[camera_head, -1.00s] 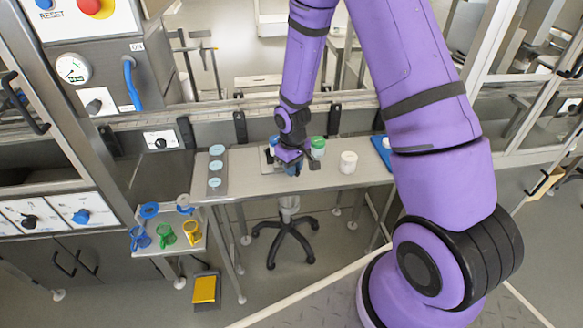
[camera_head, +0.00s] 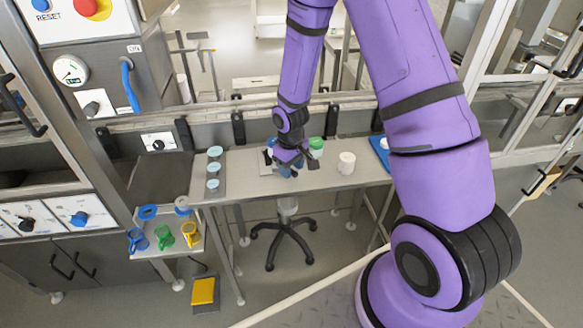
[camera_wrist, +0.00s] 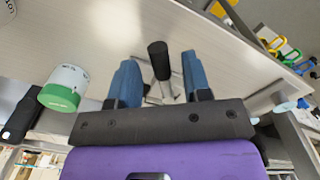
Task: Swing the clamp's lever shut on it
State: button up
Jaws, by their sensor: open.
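The clamp's lever (camera_wrist: 158,60) shows in the wrist view as a black grip on a metal stem. Its metal part (camera_wrist: 165,92) is partly hidden behind my gripper. My gripper (camera_wrist: 160,68) is open, with one blue finger on each side of the lever; I cannot tell whether either touches it. In the head view my gripper (camera_head: 291,168) is low over the workbench (camera_head: 240,178), and it hides most of the clamp. A pale blue-topped thing (camera_head: 271,142) shows just behind the gripper; I cannot tell whether the clamp holds it.
A white jar (camera_head: 346,163) is farther right, beside a blue tray (camera_head: 381,149). A strip of round lids (camera_head: 214,168) lies left. Coloured jugs (camera_head: 164,238) stand on a low side table.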

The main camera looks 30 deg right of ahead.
notch_tip(320, 180, up, 10)
jog(key=shift+r, duration=0.2)
jog(key=shift+a, duration=0.1)
dwell(0.6)
jog(key=s+r+m+t, duration=0.1)
jog(key=s+r, duration=0.4)
jog(key=r, duration=0.5)
jog(key=s+r+m+t, duration=0.15)
jog(key=s+r, duration=0.25)
jog(key=r, duration=0.6)
jog(key=s+r+t, duration=0.1)
jog(key=s+r, duration=0.3)
jog(key=s, duration=0.4)
jog(key=s+r+m+t, duration=0.1)
jog(key=s+r, duration=0.4)
jog(key=s, duration=0.3)
jog(key=shift+s+t, duration=0.3)
jog(key=shift+t, duration=0.05)
